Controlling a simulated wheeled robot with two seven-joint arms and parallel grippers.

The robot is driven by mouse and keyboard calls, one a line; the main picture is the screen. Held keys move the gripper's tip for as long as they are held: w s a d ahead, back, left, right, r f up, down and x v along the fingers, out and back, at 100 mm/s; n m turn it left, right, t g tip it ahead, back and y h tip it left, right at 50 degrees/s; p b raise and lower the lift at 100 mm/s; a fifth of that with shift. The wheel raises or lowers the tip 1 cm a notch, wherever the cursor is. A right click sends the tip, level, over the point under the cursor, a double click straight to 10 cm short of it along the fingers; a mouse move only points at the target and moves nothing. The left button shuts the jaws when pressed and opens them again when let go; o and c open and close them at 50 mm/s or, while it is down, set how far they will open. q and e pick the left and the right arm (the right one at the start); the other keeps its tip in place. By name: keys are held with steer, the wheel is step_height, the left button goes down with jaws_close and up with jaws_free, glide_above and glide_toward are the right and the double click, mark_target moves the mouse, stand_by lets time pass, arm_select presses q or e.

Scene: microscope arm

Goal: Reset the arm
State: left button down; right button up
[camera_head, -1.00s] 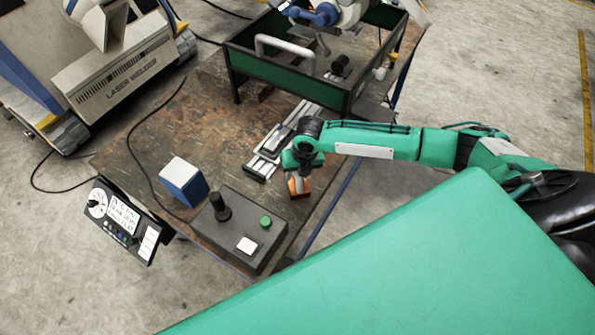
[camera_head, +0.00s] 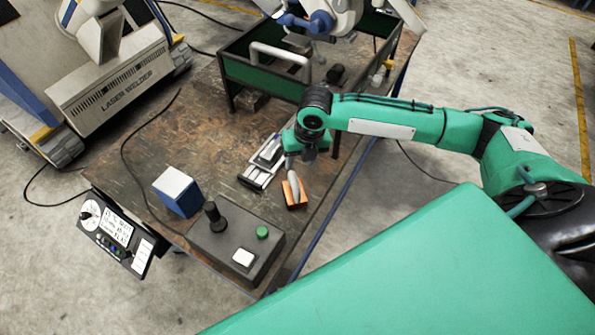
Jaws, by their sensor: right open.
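The jointed arm (camera_head: 345,15), white with blue parts, hangs over the green-walled bin at the top; its upper part is cut off by the frame. A dark control box (camera_head: 205,239) with a black joystick (camera_head: 214,216), a green button (camera_head: 262,232) and a white button (camera_head: 243,257) sits at the table's near end. My right gripper (camera_head: 294,188) points down, open, in front of a small orange block (camera_head: 301,198) on the table. I cannot tell whether they touch. My left gripper is out of view.
A blue and white box (camera_head: 181,202) stands left of the control box. A metal rail fixture (camera_head: 262,165) lies behind the orange block. The green bin (camera_head: 262,77) has a raised handle. A laser welder (camera_head: 118,85) stands at left. A display panel (camera_head: 113,230) hangs by the table's edge.

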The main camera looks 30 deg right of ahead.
steer(key=shift+s+r, duration=0.1)
steer(key=shift+r, duration=0.45)
